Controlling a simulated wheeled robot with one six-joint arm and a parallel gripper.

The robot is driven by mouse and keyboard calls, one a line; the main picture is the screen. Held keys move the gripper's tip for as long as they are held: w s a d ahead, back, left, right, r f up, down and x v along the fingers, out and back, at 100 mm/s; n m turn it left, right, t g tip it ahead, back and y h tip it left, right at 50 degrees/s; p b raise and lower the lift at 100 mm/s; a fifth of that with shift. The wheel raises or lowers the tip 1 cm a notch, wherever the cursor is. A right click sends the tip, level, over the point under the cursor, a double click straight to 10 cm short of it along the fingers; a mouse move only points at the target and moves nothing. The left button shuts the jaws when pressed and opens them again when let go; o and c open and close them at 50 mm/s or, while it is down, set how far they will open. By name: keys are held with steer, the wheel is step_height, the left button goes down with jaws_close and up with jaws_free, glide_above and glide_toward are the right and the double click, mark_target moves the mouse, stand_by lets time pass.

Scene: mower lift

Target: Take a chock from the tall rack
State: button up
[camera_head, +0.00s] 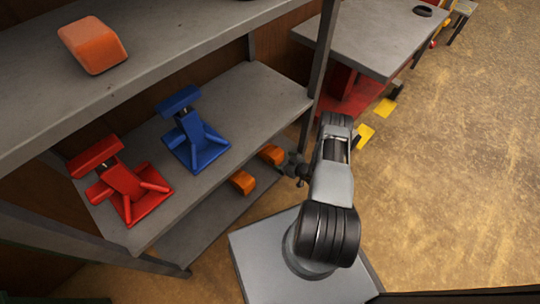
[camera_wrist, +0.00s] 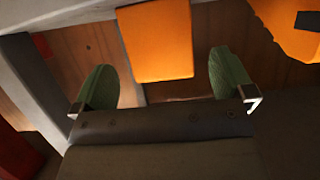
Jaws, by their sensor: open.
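My gripper (camera_head: 296,168) is beside the right end of the tall rack, low down near its bottom shelf (camera_head: 205,222). Two orange chocks show there, one nearer (camera_head: 243,183) and one farther back (camera_head: 271,155), close to the gripper. In the wrist view my gripper (camera_wrist: 163,68) is open, with its green finger pads apart. An orange block (camera_wrist: 155,40) shows ahead between the fingers, with nothing gripped. Part of another orange piece (camera_wrist: 285,28), with a dark patch, is at the upper right. A larger orange block (camera_head: 92,46) lies on the top shelf.
A red jack stand (camera_head: 125,185) and a blue one (camera_head: 195,135) stand on the middle shelf (camera_head: 250,95), above the lower chocks. A rack post rises close to my arm. A grey table (camera_head: 370,35) is behind. Sandy floor (camera_head: 460,170) is open at right.

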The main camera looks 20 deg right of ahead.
mark_target(280, 159)
steer(key=shift+b+x, duration=1.3)
steer(key=shift+x, duration=1.7)
steer(key=c, duration=1.4)
